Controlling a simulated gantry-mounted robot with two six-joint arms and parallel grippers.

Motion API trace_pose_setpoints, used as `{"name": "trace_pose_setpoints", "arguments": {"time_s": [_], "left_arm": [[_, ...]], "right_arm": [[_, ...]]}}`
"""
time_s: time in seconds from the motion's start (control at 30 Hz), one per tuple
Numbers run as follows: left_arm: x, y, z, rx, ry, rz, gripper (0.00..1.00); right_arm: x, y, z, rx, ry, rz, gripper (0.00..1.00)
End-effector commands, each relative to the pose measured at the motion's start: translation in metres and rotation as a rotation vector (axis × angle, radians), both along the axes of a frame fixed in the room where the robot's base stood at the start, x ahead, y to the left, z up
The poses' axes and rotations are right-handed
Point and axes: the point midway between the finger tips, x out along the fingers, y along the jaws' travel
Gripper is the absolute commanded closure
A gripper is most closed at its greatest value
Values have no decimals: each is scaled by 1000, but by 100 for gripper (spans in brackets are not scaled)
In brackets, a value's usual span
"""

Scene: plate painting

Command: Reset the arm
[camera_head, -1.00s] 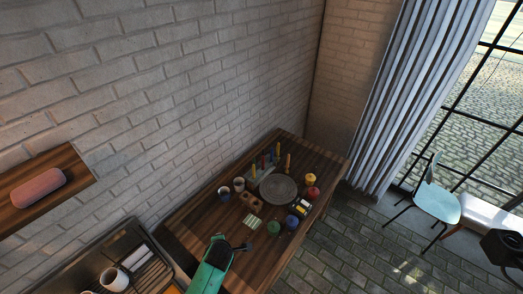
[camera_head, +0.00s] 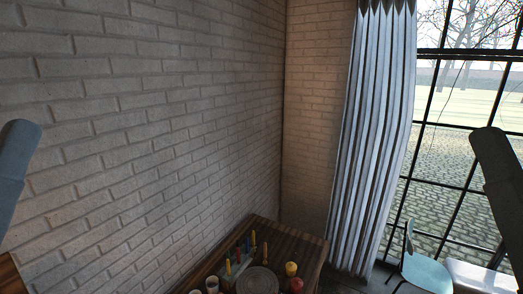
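A grey-blue link of my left arm shows at the left edge of the head view. A dark grey link of my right arm shows at the right edge, in front of the window. Both links stand raised and slant. Neither gripper is in view, so I cannot see whether either holds anything. A round grey plate (camera_head: 257,281) lies on the wooden table (camera_head: 299,243) at the bottom, cut off by the frame's lower edge.
Slim coloured sticks (camera_head: 253,238) stand behind the plate. A yellow ball (camera_head: 291,268) and a red ball (camera_head: 296,285) lie right of it; two cups (camera_head: 212,284) stand left. A brick wall (camera_head: 150,130) rises behind. A curtain (camera_head: 372,140) and chair (camera_head: 424,269) are right.

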Motion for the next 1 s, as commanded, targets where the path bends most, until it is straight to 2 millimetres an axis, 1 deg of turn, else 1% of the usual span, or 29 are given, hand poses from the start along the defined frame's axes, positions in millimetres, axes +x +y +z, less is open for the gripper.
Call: {"name": "trace_pose_setpoints", "arguments": {"time_s": [0.03,0.1,0.2,1.0], "left_arm": [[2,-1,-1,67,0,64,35],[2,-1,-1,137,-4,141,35],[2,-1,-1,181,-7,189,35],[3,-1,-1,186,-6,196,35]], "right_arm": [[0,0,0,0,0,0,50],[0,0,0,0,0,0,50],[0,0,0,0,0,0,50],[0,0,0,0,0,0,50]]}}
